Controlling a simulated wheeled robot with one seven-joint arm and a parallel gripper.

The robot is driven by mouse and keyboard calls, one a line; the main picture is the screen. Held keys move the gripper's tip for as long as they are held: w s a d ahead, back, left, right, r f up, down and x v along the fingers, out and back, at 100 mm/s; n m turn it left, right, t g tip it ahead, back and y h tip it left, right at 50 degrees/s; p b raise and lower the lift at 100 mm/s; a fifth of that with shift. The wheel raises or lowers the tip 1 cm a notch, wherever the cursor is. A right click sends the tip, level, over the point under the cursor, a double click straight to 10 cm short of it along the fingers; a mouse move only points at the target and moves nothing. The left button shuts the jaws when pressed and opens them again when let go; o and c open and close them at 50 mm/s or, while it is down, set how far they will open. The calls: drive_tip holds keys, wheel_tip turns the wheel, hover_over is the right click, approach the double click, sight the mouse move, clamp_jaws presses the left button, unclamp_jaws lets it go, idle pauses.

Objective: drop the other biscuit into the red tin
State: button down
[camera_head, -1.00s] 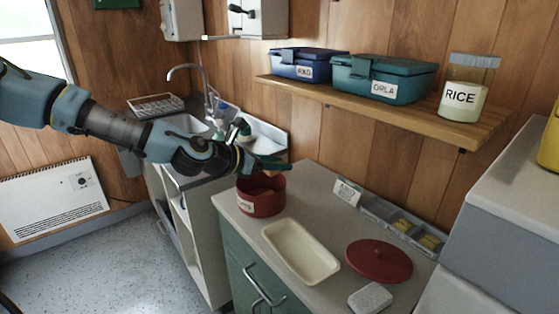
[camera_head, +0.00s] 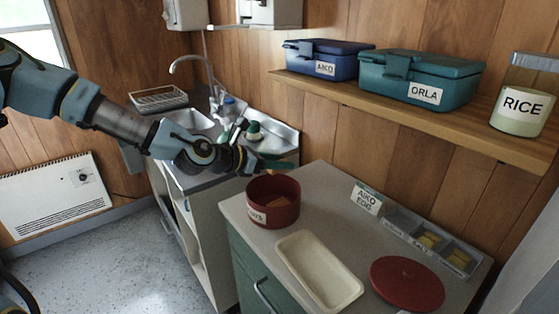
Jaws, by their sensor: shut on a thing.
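The red tin (camera_head: 273,214) stands open on the counter, with a partly hidden label on its front. A tan biscuit (camera_head: 277,203) lies inside it. My gripper (camera_head: 282,166) is above the tin's far rim, apart from it. It is shut on a small tan thing, seemingly the other biscuit, which is mostly hidden by the fingers. The round red lid (camera_head: 407,284) lies on the counter at the right.
An empty cream tray (camera_head: 318,272) lies right of the tin. A grey divided box (camera_head: 407,228) with yellow items stands behind, beside a sign (camera_head: 366,198). The shelf (camera_head: 420,115) holds two lunch boxes and a rice jar. The sink (camera_head: 190,121) is behind my arm.

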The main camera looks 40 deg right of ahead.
drive_tip(key=shift+f, duration=0.2)
drive_tip(key=shift+c, duration=1.8)
unclamp_jaws()
drive_tip(key=shift+a, duration=0.1)
drive_tip(key=p+v, duration=0.4)
drive_tip(key=v, duration=0.6)
drive_tip(key=shift+a+r, duration=0.25)
drive_tip(key=shift+a, duration=0.05)
